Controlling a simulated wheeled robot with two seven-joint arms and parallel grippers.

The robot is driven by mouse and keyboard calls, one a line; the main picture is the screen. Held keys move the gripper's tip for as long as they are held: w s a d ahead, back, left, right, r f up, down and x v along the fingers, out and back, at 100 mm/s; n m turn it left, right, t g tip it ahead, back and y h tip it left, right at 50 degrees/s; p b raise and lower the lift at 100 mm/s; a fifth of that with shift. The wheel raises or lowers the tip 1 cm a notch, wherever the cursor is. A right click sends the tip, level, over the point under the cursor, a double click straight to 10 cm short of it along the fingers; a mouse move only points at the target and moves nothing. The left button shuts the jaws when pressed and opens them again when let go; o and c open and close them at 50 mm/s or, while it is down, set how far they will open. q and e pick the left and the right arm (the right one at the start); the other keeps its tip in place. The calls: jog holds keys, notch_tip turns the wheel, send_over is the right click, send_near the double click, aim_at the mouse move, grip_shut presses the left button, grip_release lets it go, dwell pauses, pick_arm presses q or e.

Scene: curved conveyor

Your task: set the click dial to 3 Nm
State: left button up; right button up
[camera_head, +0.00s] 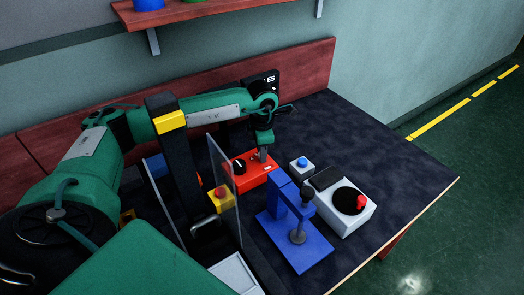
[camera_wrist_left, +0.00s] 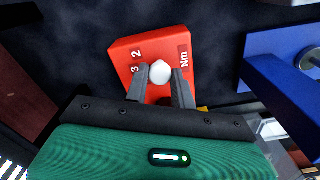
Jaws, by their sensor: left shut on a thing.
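The click dial is a red box (camera_head: 255,181) on the dark table, with a black round part (camera_head: 239,167) on its left side in the head view. The same gripper (camera_head: 263,154) shows in the head view. The pointer's setting cannot be made out. My right gripper is not in view.
A clear panel (camera_head: 224,185) and a yellow box with a red button (camera_head: 220,198) stand left of the dial. A blue press (camera_head: 304,250), a blue button box (camera_head: 302,166) and a white box with a black disc (camera_head: 328,217) stand right. The table's far right is free.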

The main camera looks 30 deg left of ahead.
pick_arm(q)
jog(key=shift+r, duration=0.1)
jog(key=o, duration=1)
notch_tip(320, 180, up, 14)
jog(key=shift+b, duration=0.35)
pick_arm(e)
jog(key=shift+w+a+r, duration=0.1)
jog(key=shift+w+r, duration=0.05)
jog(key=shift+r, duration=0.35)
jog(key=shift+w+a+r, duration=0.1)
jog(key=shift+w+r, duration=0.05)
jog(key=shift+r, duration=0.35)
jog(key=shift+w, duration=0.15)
